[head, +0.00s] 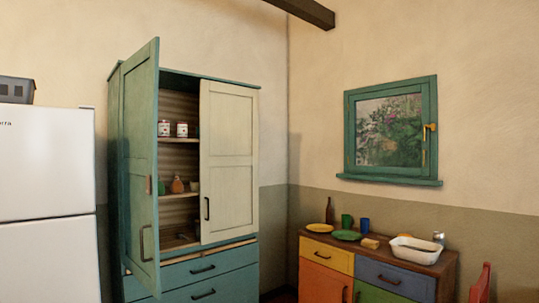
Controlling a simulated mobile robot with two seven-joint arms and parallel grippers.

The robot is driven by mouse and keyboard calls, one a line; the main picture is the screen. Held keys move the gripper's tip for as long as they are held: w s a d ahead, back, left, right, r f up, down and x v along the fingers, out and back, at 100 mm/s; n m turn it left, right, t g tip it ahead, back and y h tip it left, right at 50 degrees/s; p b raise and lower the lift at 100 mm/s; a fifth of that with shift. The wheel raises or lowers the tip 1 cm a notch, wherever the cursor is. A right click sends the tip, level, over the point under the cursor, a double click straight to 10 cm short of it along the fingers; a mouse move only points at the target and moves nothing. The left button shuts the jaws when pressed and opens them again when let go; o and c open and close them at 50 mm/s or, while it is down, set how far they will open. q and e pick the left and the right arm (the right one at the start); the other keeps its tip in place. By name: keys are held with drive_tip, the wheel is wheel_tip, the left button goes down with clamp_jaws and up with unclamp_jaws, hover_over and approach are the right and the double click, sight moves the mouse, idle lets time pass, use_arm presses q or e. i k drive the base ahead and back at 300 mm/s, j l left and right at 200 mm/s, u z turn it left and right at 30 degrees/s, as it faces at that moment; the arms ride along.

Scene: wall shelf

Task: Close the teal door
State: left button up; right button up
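The teal door (142,170) is the left door of a tall teal cupboard (230,272). It stands wide open, swung out toward me from its left-hand hinge side, with a dark handle (146,243) low on it. The cream right door (229,160) of the same cupboard looks shut and has its own dark handle (207,209). Between the two doors the shelves show, with two cans (164,128) on the upper one and small pots (177,185) lower down. Neither of my grippers is in view.
A white fridge (45,170) stands left of the cupboard, close to the open door. A low dresser (440,262) with dishes, cups and a white basin (415,249) stands at the right, under a green-framed window (390,130). A red chair back (481,284) shows at lower right.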

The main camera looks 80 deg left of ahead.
sight(139, 89)
drive_tip(key=k+u, duration=0.1)
drive_tip(key=u, duration=3.35)
drive_tip(key=i+j+z, duration=0.15)
drive_tip(key=z, duration=0.2)
drive_tip(key=i+j+z, duration=0.55)
drive_tip(key=z, duration=0.15)
drive_tip(key=i, duration=0.05)
